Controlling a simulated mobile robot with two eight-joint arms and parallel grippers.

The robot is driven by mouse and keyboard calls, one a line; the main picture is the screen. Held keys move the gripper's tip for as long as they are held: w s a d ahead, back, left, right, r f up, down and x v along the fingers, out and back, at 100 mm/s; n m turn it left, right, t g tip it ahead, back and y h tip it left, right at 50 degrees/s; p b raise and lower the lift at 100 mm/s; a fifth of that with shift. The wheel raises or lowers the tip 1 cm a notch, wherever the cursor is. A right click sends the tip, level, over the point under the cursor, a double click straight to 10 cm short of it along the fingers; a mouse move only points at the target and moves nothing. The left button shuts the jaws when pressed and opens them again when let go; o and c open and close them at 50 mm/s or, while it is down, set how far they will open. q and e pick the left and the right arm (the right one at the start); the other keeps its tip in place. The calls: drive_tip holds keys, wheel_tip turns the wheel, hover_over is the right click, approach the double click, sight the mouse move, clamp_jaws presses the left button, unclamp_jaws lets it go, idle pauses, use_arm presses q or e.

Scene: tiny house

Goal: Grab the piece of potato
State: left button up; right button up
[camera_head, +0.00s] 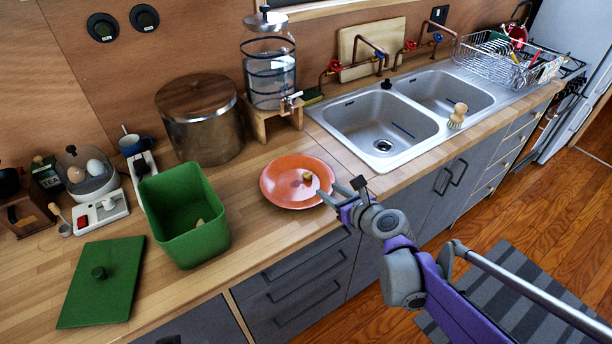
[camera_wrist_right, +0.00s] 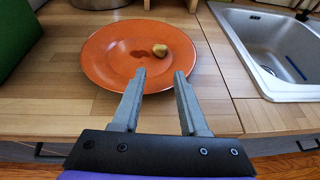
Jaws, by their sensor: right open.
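The piece of potato (camera_head: 307,176) is a small yellow-brown lump lying on the orange plate (camera_head: 281,194) on the wooden counter. In the right wrist view the potato (camera_wrist_right: 160,50) lies on the plate (camera_wrist_right: 105,58), right of its middle, beyond my fingertips and apart from them. My right gripper (camera_head: 327,193) is at the plate's right edge. In the right wrist view the right gripper (camera_wrist_right: 159,74) is open, its two fingers apart with nothing between them, over the near part of the plate. My left gripper is not in view.
A water dispenser (camera_head: 270,70) and a metal pot (camera_head: 200,125) stand behind. A double sink (camera_head: 380,128) is at right.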

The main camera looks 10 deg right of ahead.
sight(311, 177)
drive_tip(key=x, duration=0.4)
drive_tip(key=shift+w+a+f, duration=0.1)
drive_tip(key=shift+w+a, duration=0.05)
drive_tip(key=x, duration=0.5)
drive_tip(key=shift+w+r, duration=0.3)
clamp_jaws()
